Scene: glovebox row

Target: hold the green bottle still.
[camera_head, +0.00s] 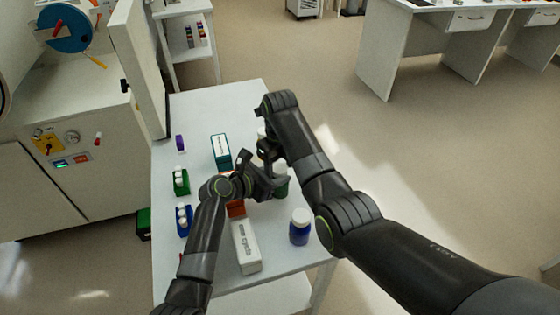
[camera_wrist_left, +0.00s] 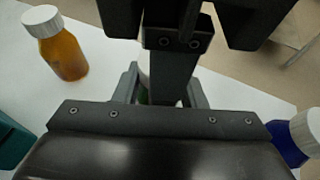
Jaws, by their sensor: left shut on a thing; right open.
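The green bottle (camera_head: 281,187) stands on the white table near its right edge, partly hidden by my left gripper. My left gripper (camera_head: 272,184) reaches in from the left and is shut on the bottle. In the left wrist view a strip of the green bottle (camera_wrist_left: 143,96) shows between dark gripper parts; most of it is hidden. My right gripper (camera_head: 264,150) hangs below its wrist just beyond the left gripper. It is open, and its fingertips are hard to make out.
A blue bottle (camera_head: 299,229) stands near the front right edge. An orange bottle (camera_wrist_left: 62,50) shows in the wrist view. A white box (camera_head: 246,248), red box (camera_head: 236,209), teal box (camera_head: 220,151), green rack (camera_head: 181,185) and blue rack (camera_head: 184,222) stand leftward. The table's far end is clear.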

